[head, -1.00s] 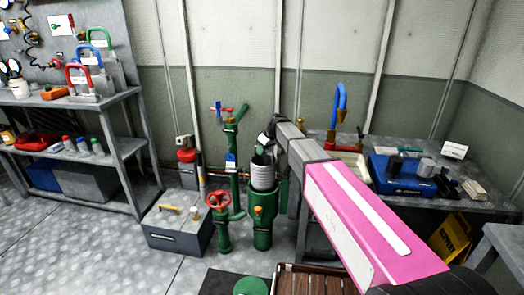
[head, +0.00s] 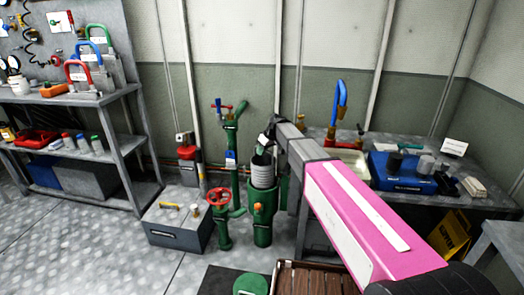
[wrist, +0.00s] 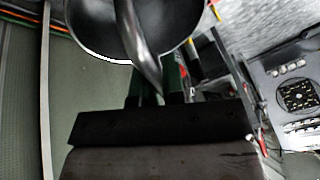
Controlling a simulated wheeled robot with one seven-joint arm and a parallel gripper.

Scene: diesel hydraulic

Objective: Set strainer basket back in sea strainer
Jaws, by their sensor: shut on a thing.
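The strainer basket (head: 262,172) is a light grey ribbed cylinder. It stands upright at the mouth of the green sea strainer (head: 263,228), its lower end hidden by the rim and its upper part sticking out above. My gripper (head: 266,140) is just above the basket, shut on its handle. In the wrist view the basket (wrist: 90,35) shows as a dark round bowl with a pale rim, and its curved handle (wrist: 135,45) runs down to my gripper. How deep the basket sits, and whether it touches the strainer wall, I cannot tell.
A red handwheel valve (head: 219,197) and a green pipe (head: 234,165) stand close left of the strainer. A grey box (head: 178,232) is farther left. A green round lid (head: 250,287) and a slatted wooden crate (head: 315,280) are in front. A workbench (head: 400,204) is at right.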

